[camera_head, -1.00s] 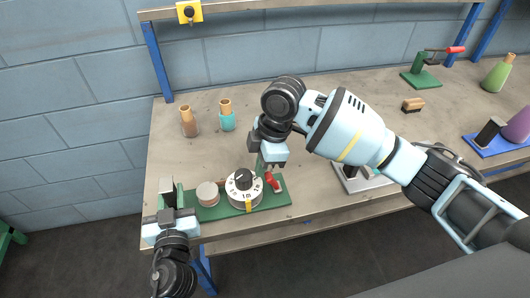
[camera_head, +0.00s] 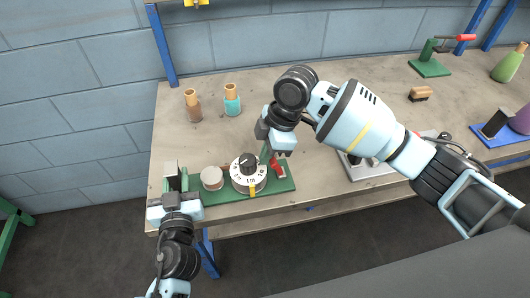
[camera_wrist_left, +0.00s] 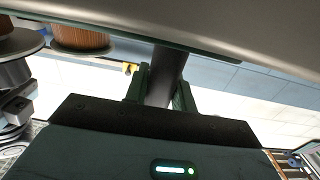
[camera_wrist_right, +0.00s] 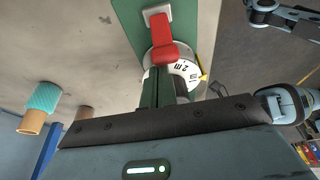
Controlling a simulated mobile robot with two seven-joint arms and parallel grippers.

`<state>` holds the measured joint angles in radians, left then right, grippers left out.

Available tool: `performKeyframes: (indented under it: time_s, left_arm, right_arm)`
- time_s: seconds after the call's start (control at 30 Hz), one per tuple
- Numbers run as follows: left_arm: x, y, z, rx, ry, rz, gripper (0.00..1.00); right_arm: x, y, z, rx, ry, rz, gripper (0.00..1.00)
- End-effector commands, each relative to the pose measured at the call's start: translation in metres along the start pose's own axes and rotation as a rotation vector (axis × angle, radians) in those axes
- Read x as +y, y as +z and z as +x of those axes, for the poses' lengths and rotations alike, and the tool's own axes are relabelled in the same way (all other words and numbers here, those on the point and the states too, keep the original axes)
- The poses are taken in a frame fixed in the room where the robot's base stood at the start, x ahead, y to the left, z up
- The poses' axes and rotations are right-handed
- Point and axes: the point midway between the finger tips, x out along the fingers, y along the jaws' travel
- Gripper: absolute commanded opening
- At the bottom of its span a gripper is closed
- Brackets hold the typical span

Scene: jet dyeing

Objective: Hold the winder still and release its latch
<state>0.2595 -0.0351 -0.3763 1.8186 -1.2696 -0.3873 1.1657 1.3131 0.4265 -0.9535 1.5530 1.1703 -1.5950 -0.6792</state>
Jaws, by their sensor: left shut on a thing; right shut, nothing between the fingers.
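The winder is a green base plate (camera_head: 225,206) along the front edge of the bench. It carries a white numbered dial (camera_head: 248,180) with a black knob, a pale round disc (camera_head: 212,178) and a red latch lever (camera_head: 277,166). My left gripper (camera_head: 175,180) is at the plate's left end, shut on a dark post (camera_wrist_left: 165,78) seen between its fingers in the left wrist view. My right gripper (camera_head: 268,152) is shut and empty, just above the red lever. In the right wrist view the lever (camera_wrist_right: 163,40) lies just beyond the fingertips; contact cannot be told.
Brown (camera_head: 193,108) and teal (camera_head: 232,102) thread cones stand behind the winder. A grey device (camera_head: 372,170) is right of it, partly behind my right arm. A brush (camera_head: 420,93), a green stand (camera_head: 430,68) and a blue tray (camera_head: 500,140) lie further right.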

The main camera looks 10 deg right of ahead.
Motion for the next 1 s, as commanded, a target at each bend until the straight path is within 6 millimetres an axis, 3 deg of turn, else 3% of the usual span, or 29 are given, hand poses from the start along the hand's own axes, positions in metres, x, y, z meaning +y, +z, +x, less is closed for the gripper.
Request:
performKeyframes:
  time_s: [0.43, 1.0]
  left_arm:
    - [0.000, 0.000, 0.000, 0.001, -0.001, 0.000, 0.02]
    - [0.000, -0.001, 0.000, 0.001, -0.001, 0.000, 0.02]
  right_arm:
    - [0.000, 0.011, -0.007, 0.136, -0.001, 0.005, 0.00]
    - [0.000, 0.046, -0.021, 0.623, -0.002, 0.006, 0.00]
